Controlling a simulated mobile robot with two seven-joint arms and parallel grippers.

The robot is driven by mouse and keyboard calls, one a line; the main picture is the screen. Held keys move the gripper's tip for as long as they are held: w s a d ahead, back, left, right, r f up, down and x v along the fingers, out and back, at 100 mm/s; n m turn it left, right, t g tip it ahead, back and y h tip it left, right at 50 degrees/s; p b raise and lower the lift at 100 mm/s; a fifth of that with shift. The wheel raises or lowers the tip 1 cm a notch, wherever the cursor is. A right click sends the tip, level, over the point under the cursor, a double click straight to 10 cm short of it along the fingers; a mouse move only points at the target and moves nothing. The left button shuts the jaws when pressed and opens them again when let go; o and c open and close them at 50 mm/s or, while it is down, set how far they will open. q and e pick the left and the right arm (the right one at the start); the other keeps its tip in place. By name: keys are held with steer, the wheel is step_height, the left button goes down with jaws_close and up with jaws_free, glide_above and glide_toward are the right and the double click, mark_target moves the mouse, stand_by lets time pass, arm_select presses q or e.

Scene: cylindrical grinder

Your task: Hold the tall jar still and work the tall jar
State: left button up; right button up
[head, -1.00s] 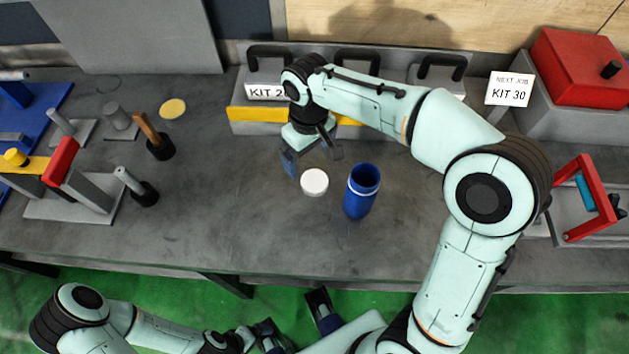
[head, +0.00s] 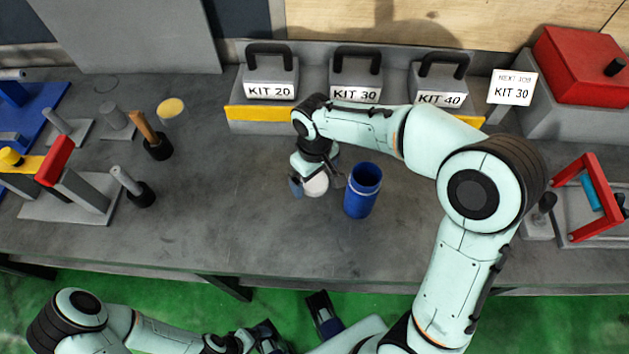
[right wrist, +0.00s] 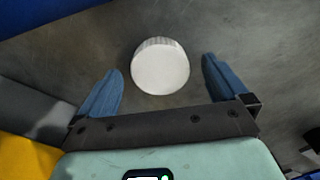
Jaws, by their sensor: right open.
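The tall jar (head: 361,195) is blue and stands upright and open-topped on the grey bench, right of my right gripper in the head view. A round white lid (head: 316,186) lies apart from it, on the bench to its left. My right gripper (head: 319,189) is above the lid, fingers apart. In the right wrist view the lid (right wrist: 160,68) sits between the two blue fingers (right wrist: 163,68), with gaps on both sides. My left gripper (head: 267,337) is at the bottom edge, in front of the bench, away from the jar; its jaw opening is unclear.
Kit boxes with black handles, such as KIT 30 (head: 356,72), stand behind the jar. A red box (head: 585,66) and red frame (head: 597,190) are at right. Handled tools (head: 156,142) and fixtures stand at left. The bench in front of the jar is clear.

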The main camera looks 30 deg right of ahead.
mark_target(314, 180)
steer(key=shift+f, duration=0.35)
steer(key=c, duration=1)
steer(key=shift+r, duration=0.15)
step_height(314, 180, up, 20)
steer(key=p, duration=0.4)
